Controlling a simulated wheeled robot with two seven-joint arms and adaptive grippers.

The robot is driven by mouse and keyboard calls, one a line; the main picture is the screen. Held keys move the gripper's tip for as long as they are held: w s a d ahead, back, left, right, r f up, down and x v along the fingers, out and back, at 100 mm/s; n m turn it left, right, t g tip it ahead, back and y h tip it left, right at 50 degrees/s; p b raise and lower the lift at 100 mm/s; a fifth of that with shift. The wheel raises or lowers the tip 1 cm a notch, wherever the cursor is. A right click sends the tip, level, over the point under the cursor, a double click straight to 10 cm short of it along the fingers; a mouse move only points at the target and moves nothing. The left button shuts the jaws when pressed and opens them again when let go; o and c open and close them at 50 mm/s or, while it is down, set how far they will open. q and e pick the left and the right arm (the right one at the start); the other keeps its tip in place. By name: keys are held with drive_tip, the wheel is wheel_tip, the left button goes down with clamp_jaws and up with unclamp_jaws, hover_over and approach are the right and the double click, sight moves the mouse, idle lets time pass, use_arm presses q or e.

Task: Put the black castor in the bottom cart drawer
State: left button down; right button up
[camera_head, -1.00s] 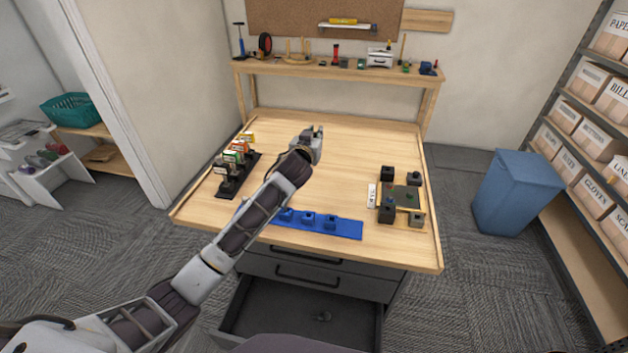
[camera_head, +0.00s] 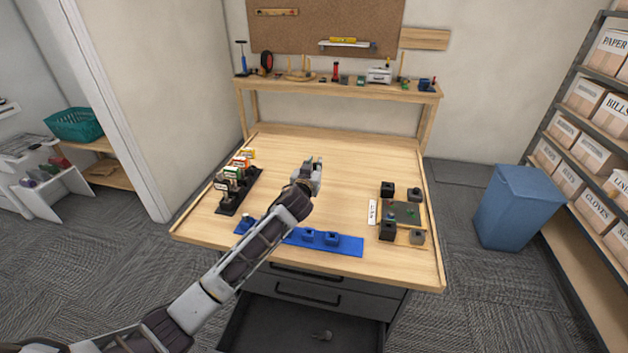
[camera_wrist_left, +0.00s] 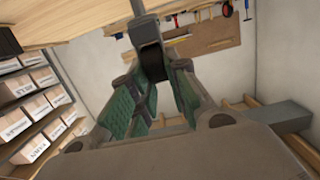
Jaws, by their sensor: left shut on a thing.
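My left gripper (camera_head: 318,163) is over the middle of the wooden worktop. In the left wrist view, the left gripper (camera_wrist_left: 165,75) has its green-padded fingers shut on the black castor (camera_wrist_left: 151,58), a dark piece with a grey stem. In the head view the castor is too small to make out clearly. The bottom cart drawer (camera_head: 255,325) is pulled open below the worktop's front edge, its near part cut off by the picture's bottom. My right gripper is not in view.
A blue strip with blue blocks (camera_head: 345,244) lies along the worktop's front. A black rack of small boxes (camera_head: 228,208) stands left, and dark blocks surround a board (camera_head: 405,213) at right. Shut drawers (camera_head: 350,300) sit above the open one. A blue bin (camera_head: 515,205) stands right.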

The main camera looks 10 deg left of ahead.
use_arm(q)
drive_tip(key=shift+f, duration=0.6)
drive_tip(key=shift+f, duration=1.9)
drive_tip(key=shift+f, duration=0.15)
drive_tip(key=c, duration=1.4)
unclamp_jaws()
drive_tip(key=shift+o, duration=0.2)
drive_tip(key=shift+r, duration=0.25)
drive_tip(key=shift+s, duration=0.9)
drive_tip(key=shift+s+r+b, duration=0.15)
drive_tip(key=shift+s, duration=0.8)
drive_tip(key=shift+s+r+b, duration=0.2)
drive_tip(key=shift+s, duration=0.7)
drive_tip(key=shift+s+r+b, duration=0.15)
drive_tip(key=shift+s, duration=0.8)
